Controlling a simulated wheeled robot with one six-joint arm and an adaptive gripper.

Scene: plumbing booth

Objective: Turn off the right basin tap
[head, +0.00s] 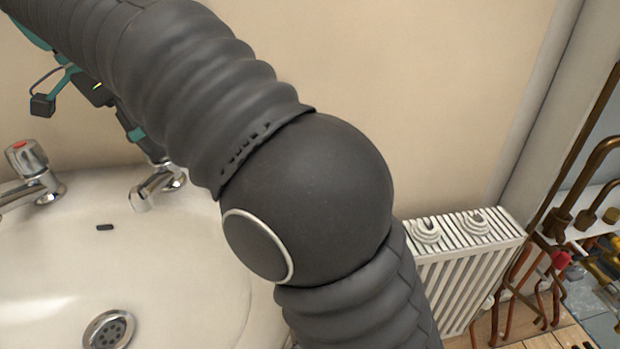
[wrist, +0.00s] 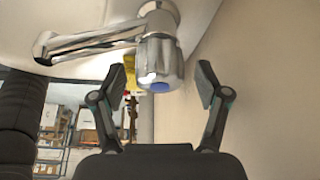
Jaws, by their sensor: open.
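The right basin tap (head: 157,186) shows only its chrome spout in the head view; its handle is hidden behind my arm. In the wrist view the tap's chrome spout (wrist: 85,42) runs to the left, and its faceted handle (wrist: 158,62) has a blue end cap. My gripper (wrist: 160,87) is open, with one finger on each side of the handle in the picture. I see a gap between each finger and the handle, and nothing is held. In the head view my arm covers the fingertips.
The left tap (head: 30,165), with a red cap, stands on the white basin (head: 180,265). The wall (head: 420,90) is close behind. A white radiator (head: 465,265) and copper pipes (head: 560,220) are at the right. Shelving (wrist: 60,125) shows far off in the wrist view.

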